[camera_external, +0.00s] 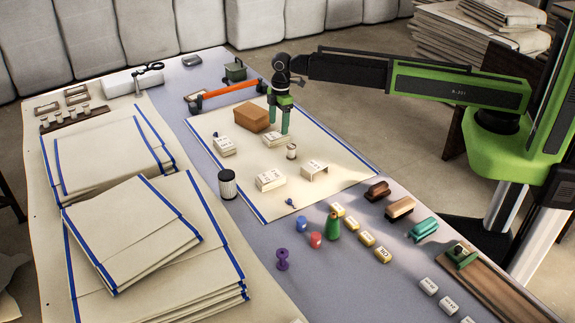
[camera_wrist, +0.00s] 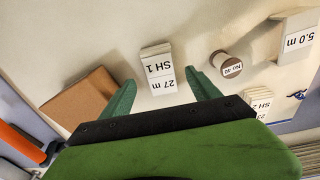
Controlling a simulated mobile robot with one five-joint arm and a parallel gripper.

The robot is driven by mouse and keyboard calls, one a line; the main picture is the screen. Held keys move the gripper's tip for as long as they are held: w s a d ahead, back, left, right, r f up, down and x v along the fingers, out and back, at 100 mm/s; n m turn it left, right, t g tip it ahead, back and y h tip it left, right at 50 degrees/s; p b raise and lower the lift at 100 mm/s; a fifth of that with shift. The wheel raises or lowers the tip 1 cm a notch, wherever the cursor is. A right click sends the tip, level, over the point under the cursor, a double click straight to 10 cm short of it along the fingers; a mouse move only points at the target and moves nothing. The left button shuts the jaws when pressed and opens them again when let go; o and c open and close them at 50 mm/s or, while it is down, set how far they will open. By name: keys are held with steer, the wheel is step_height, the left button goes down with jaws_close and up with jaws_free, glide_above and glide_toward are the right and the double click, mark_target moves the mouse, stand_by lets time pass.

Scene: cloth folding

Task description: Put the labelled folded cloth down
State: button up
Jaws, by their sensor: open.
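A small folded cloth (camera_wrist: 155,62) labelled "27 m SH 1" lies on the cream cloth mat (camera_external: 330,196). In the external view, the folded cloth (camera_external: 272,141) is right below my fingertips. My gripper (camera_external: 279,129) points down over it. In the wrist view, my gripper (camera_wrist: 160,80) is open, with one green finger on each side of the labelled cloth and gaps between. The cloth appears to rest flat on the mat. Contact with the fingers is not visible.
A brown block (camera_external: 251,117) stands left of my gripper. A labelled spool (camera_external: 291,151), two other labelled stacks (camera_external: 223,146) (camera_external: 270,180) and a white "5.0 m" piece (camera_external: 314,168) are nearby. Large folded cloths (camera_external: 145,235) fill the left side.

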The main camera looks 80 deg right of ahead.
step_height(320, 180, up, 7)
steer(key=p, duration=0.5)
steer(key=s+m, duration=0.9)
steer(key=s, duration=1.5)
steer(key=shift+s+a+f+g+h, duration=0.15)
steer(key=shift+s+a+g+h, duration=0.15)
steer(key=shift+a, duration=0.15)
